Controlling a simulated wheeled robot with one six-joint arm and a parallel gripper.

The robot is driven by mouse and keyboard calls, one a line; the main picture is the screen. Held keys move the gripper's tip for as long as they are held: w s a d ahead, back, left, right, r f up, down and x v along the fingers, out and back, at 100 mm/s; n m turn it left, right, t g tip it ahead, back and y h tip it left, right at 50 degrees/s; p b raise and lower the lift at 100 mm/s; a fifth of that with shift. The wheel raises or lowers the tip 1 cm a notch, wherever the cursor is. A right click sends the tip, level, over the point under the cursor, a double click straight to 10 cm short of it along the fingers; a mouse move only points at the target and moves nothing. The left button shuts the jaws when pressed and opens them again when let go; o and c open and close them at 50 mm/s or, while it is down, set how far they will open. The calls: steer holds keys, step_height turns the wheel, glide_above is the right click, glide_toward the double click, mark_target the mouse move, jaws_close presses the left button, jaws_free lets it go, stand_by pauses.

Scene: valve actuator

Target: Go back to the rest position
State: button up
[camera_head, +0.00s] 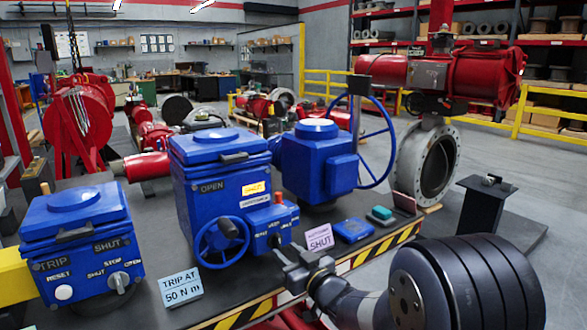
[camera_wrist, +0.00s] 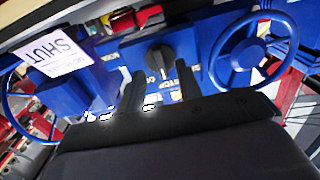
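My gripper (camera_head: 290,262) is at the front of the blue valve actuator (camera_head: 215,185), close to the small control box (camera_head: 268,222) beside its blue handwheel (camera_head: 222,243). In the wrist view my gripper (camera_wrist: 159,82) shows two dark fingers standing apart, with nothing held between them. A black selector knob (camera_wrist: 160,57) on a blue face shows beyond the gap between the fingertips. I cannot tell whether the fingers touch the knob. My dark arm reaches in from the lower right in the head view.
A "SHUT" card (camera_head: 319,238) stands right of the gripper, and a "TRIP AT 50 N m" card (camera_head: 181,288) stands left. A blue control box (camera_head: 75,235) with a selector is at left. A large handwheel (camera_head: 376,140) stands behind.

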steer(key=x, duration=0.3)
steer(key=shift+s, duration=0.1)
steer(key=n+b, duration=0.1)
steer(key=n, duration=0.3)
steer(key=shift+d+n+b, duration=0.15)
steer(key=shift+n+b, duration=0.15)
steer(key=shift+b, duration=0.05)
steer(key=n+b, duration=0.1)
steer(key=n, duration=0.3)
steer(key=s+d+m+h, duration=0.1)
steer(key=s+d, duration=0.6)
steer(key=s, duration=0.3)
steer(key=shift+s+h+p, duration=0.2)
steer(key=shift+h+p, duration=0.1)
steer(key=shift+d+f, duration=0.15)
steer(key=shift+f, duration=0.05)
